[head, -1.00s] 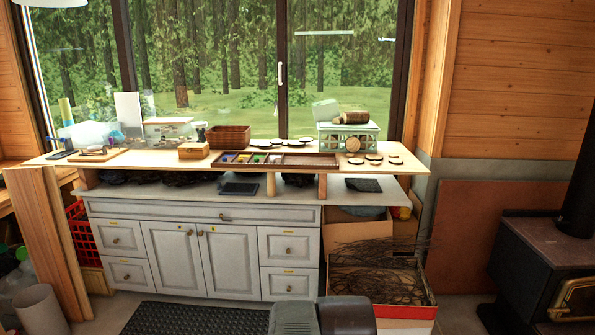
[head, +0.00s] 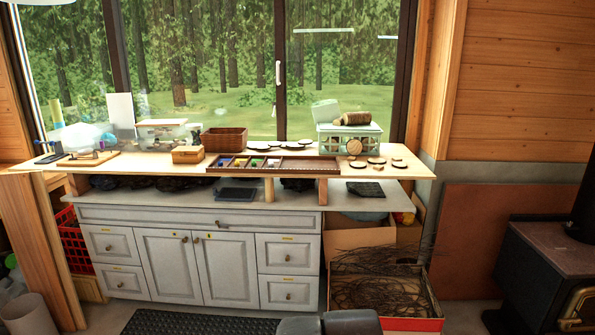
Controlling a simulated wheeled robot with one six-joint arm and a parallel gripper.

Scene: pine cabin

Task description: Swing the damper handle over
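No damper handle can be made out in the head view. A black wood stove (head: 545,262) stands at the right edge, partly cut off by the frame. Its dark stovepipe (head: 585,215) rises from the top and leaves the picture at the right. A brass-coloured bar handle (head: 583,303) shows on the stove's front at the lower right. My gripper is not in view; only a dark grey part of my own body shows at the bottom middle.
A wooden worktop (head: 385,172) with trays, boxes and wood slices stands above a grey cabinet (head: 170,262) before the window. An open box of twigs (head: 415,323) sits on the floor between cabinet and stove. A dark mat (head: 195,324) lies in front of the cabinet.

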